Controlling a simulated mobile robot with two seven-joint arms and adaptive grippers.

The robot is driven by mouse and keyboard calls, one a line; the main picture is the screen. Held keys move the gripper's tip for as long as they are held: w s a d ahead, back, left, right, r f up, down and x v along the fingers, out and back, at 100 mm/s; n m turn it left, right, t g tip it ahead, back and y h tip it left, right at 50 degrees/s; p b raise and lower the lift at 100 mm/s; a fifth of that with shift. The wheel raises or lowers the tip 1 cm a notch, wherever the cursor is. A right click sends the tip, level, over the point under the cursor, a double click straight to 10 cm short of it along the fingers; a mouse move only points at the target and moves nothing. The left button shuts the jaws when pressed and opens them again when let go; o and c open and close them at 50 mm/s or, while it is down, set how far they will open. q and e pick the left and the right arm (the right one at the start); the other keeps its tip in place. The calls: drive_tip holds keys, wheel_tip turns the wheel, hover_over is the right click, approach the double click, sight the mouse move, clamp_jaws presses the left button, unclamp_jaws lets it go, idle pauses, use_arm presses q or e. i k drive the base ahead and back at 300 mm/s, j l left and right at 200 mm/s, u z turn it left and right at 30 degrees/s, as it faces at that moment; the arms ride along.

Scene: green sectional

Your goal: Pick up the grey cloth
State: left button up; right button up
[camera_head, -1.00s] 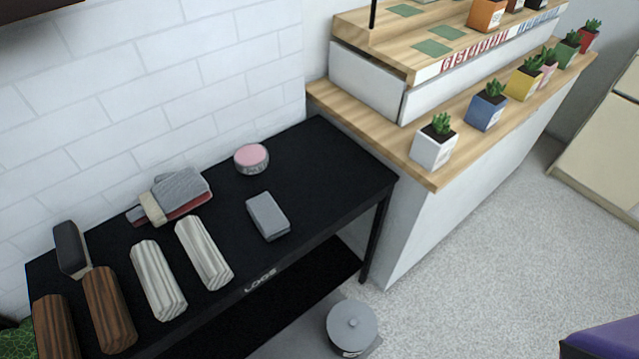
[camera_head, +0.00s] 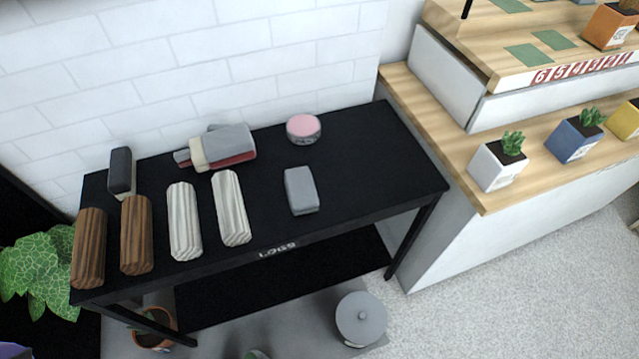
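A small grey folded piece (camera_head: 301,190), which looks like a cloth, lies flat on the black table (camera_head: 370,165), right of the light logs. Another grey cloth (camera_head: 235,140) lies on top of a stack with red and cream pieces near the wall. I cannot tell for sure which of the two is the grey cloth meant. Neither of my grippers shows in the head view.
Light logs (camera_head: 232,208) and brown logs (camera_head: 137,235) lie left on the table, near a dark brush-like thing (camera_head: 121,172). A pink-topped round tin (camera_head: 303,128) stands behind. A wooden counter with potted plants (camera_head: 497,162) adjoins at right. A lidded grey pot (camera_head: 361,318) stands below.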

sight(301, 190)
drive_tip(key=i+l+u, duration=0.15)
drive_tip(key=l, duration=0.5)
drive_tip(key=l+u, duration=0.1)
drive_tip(key=l, duration=0.6)
